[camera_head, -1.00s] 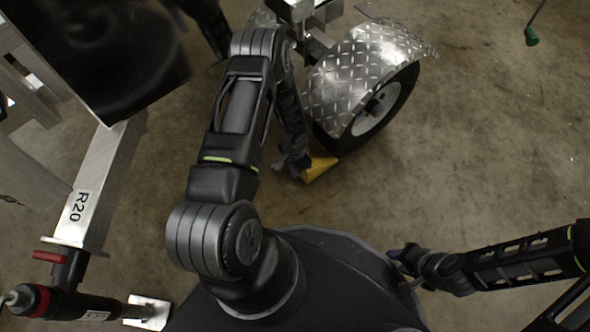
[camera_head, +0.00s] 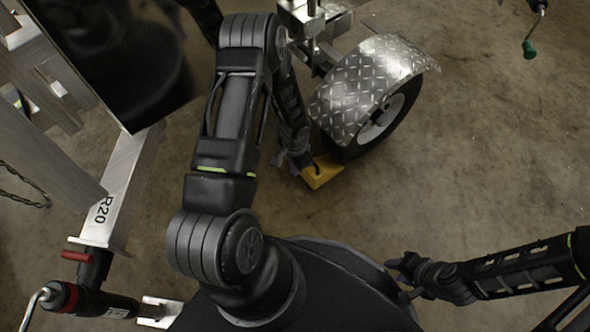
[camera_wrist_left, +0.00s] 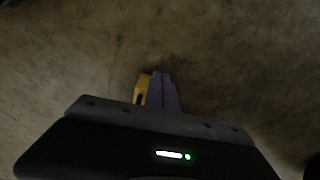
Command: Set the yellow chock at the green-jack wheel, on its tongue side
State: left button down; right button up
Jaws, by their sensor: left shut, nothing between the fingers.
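The yellow chock (camera_head: 323,173) lies on the floor at the near lower left of the tyre of a wheel (camera_head: 387,122) under a diamond-plate fender. Whether it touches the tyre is hard to tell. My left gripper (camera_head: 303,168) is low beside the chock, on its left, and partly hides it. In the left wrist view the left gripper's purple fingers (camera_wrist_left: 165,92) are shut and empty, with a strip of the yellow chock (camera_wrist_left: 142,88) alongside their left. My right gripper (camera_head: 402,277) is near my base, far from the chock; its jaw gap is unclear.
A green-handled crank (camera_head: 530,47) hangs at the top right. A trailer beam marked R20 (camera_head: 104,208) with a red-handled jack (camera_head: 75,298) stands at the left. A dark panel (camera_head: 115,55) is at the upper left. The concrete floor right of the wheel is clear.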

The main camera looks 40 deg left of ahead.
pick_arm(q)
jog(key=c, duration=2.1)
grip_release()
jog(key=shift+c, duration=0.2)
jog(key=shift+o, duration=0.8)
jog(key=shift+d, duration=0.2)
jog(key=o, duration=0.6)
jog(key=s+d+r+n+h, duration=0.1)
jog(key=s+d+n+h, duration=0.1)
jog(key=d, duration=1)
jog(key=shift+s+d+r+t+h, duration=0.2)
jog(key=shift+s+r+t+h, duration=0.15)
jog(key=shift+s, duration=0.55)
jog(key=s+d+r+n+h, duration=0.1)
jog(key=s+d+r+n, duration=0.2)
jog(key=s+d, duration=0.5)
jog(key=shift+s+d+r+n+t, duration=0.15)
jog(key=shift+d+r+n+t, duration=0.2)
jog(key=shift+d+r, duration=0.6)
jog(key=shift+d+f, duration=0.15)
jog(key=shift+f, duration=0.05)
